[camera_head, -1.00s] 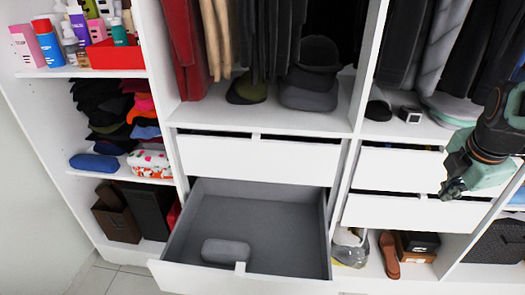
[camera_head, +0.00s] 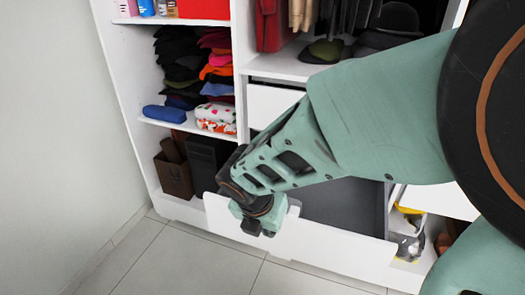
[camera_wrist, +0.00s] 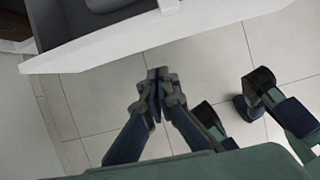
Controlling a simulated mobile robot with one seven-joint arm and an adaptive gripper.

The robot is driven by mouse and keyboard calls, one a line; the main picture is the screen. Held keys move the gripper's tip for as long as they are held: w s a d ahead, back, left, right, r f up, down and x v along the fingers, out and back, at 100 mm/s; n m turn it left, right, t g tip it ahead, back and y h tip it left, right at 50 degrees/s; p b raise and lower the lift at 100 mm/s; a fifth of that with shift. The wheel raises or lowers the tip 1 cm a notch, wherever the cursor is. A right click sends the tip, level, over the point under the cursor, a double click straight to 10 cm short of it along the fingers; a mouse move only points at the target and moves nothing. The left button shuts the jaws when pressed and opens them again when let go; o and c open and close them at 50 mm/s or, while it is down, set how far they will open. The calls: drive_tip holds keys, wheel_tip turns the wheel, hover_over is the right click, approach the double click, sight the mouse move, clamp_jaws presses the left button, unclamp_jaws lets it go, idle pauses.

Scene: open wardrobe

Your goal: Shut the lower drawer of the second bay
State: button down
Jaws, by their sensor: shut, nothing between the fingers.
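The lower drawer (camera_head: 330,242) of the second bay stands pulled out, with a white front and a grey inside. My arm covers much of it in the head view. My gripper (camera_head: 259,229) is in front of the drawer's left part in that view. The wrist view shows the white drawer front (camera_wrist: 100,49) and, outside it over the floor, my gripper (camera_wrist: 157,80) with its fingers together and empty. A gap shows between the fingertips and the front there. A grey object (camera_wrist: 105,4) inside the drawer is partly cut off.
The upper drawer (camera_head: 272,104) above is partly hidden by my arm. Shelves at left hold folded clothes (camera_head: 190,62), a blue rolled item (camera_head: 165,114) and brown boxes (camera_head: 174,174). A bag (camera_head: 405,228) sits right of the drawer. Tiled floor (camera_head: 180,262) in front is clear.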

drive_tip(key=s+a+f, duration=0.1)
drive_tip(key=b, duration=0.5)
hover_over(274, 239)
drive_tip(key=s+a, duration=0.1)
drive_tip(key=s, duration=0.1)
wheel_tip(274, 239, down, 9)
drive_tip(key=shift+n, duration=0.3)
